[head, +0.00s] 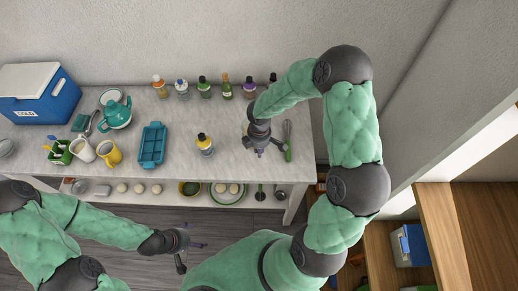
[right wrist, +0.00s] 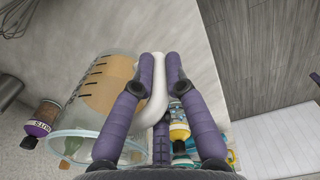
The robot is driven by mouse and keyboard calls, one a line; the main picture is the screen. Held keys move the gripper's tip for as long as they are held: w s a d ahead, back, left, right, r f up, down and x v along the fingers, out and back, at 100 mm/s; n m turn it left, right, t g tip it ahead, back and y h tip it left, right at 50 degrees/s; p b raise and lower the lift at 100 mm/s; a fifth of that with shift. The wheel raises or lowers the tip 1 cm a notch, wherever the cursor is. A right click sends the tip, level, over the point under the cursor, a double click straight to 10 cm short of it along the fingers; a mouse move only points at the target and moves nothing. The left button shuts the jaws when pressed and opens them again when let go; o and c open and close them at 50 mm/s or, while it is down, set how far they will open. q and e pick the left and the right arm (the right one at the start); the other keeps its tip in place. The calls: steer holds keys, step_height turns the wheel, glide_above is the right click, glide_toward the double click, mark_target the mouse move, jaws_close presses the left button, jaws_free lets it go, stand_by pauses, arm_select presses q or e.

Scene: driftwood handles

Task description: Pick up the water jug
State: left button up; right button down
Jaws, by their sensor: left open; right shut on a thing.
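The water jug (right wrist: 92,92) is a clear container with dark measuring marks and a pale handle (right wrist: 153,108), seen in the right wrist view. My right gripper (right wrist: 160,68) has its purple fingers closed around the handle. In the head view my right gripper (head: 263,147) is over the right part of the counter and mostly hides the jug. I cannot tell whether the jug touches the counter. My left gripper (head: 190,248) is open and empty, low in front of the counter and above the floor.
Several bottles (head: 203,87) line the back of the counter (head: 225,160), with one bottle (head: 204,144) left of the right gripper. A green-handled utensil (head: 288,140) lies just right of it. A blue tray (head: 152,145), teal kettle (head: 117,113), mugs and a cooler (head: 40,93) stand further left.

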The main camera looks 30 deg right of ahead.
steer(key=s+a+r, duration=0.5)
steer(key=s+r, duration=0.1)
steer(key=s, duration=0.3)
steer(key=shift+s+r+b, duration=0.3)
steer(key=shift+s+b, duration=0.1)
steer(key=shift+b, duration=0.05)
